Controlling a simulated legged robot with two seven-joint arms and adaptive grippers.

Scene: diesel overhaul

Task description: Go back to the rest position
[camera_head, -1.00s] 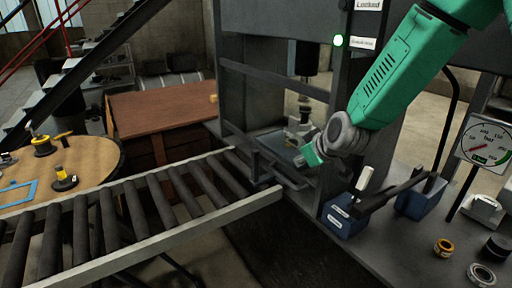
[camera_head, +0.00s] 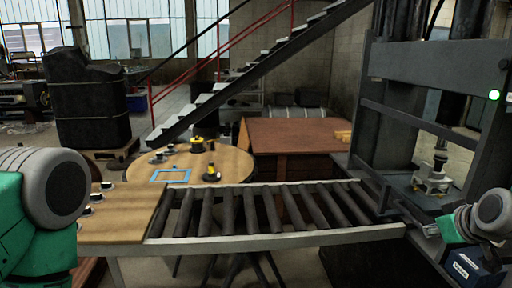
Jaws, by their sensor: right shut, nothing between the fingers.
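My right gripper (camera_head: 431,230) is at the right edge of the head view, at the end of my green and grey right arm. It is shut and empty, in front of the press frame and beside the right end of the roller conveyor (camera_head: 290,240). A green and grey part of my left arm shows at the left edge. My left gripper is out of view.
The press (camera_head: 440,70) with a green lamp stands at right. A metal part (camera_head: 432,182) sits inside it. A blue box (camera_head: 474,270) is below my right arm. A round table (camera_head: 235,165) with small parts, a brown bench (camera_head: 300,133) and stairs (camera_head: 240,80) lie behind the conveyor.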

